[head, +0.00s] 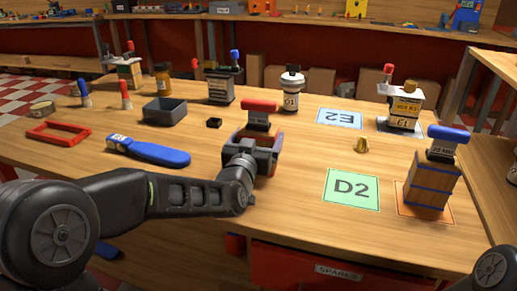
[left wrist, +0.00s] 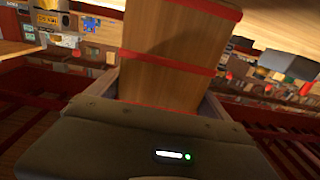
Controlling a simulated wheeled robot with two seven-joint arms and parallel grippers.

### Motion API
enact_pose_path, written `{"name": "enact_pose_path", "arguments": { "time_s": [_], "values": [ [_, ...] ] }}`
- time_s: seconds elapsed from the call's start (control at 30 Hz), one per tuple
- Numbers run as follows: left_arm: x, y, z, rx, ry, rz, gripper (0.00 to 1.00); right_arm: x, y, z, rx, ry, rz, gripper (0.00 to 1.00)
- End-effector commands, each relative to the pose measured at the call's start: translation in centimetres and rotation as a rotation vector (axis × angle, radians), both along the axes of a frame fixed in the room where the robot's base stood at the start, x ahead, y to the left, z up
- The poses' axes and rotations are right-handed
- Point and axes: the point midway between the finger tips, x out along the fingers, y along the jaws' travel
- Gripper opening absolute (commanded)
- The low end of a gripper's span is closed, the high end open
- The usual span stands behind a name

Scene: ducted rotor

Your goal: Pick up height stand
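A stand with a red top (head: 259,105) and a dark label block stands near the middle of the table. My left gripper (head: 256,150) reaches around its lower part, one finger on each side. In the left wrist view, a wooden block with red bands (left wrist: 170,60) sits between the fingers of the left gripper (left wrist: 160,88). The fingers lie close to both its sides; I cannot tell whether they press on it. A second wooden stand with blue bands (head: 428,185) and a blue top stands upright at the right. My right gripper is not in view.
A green D2 mat (head: 352,189) and a blue E2 mat (head: 340,118) lie right of my gripper. A blue-handled tool (head: 150,150), red frame (head: 58,133) and grey bin (head: 165,111) are at left. Bottles and other stands line the back. The front centre is clear.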

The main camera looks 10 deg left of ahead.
Motion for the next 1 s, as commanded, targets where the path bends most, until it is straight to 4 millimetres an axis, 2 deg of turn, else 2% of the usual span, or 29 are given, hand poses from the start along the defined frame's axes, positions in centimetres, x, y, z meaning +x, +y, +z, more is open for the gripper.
{"name": "enact_pose_path", "arguments": {
  "time_s": [0.07,0.9,1.0],
  "values": [
    [-0.01,0.00,0.00,0.000,0.000,0.000,0.84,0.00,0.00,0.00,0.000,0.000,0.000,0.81],
    [-0.01,-0.01,0.00,0.000,0.000,0.000,0.15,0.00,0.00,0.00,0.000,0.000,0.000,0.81],
    [0.01,0.00,0.16,0.000,-0.003,0.000,0.14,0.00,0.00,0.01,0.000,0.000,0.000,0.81]
  ]
}}
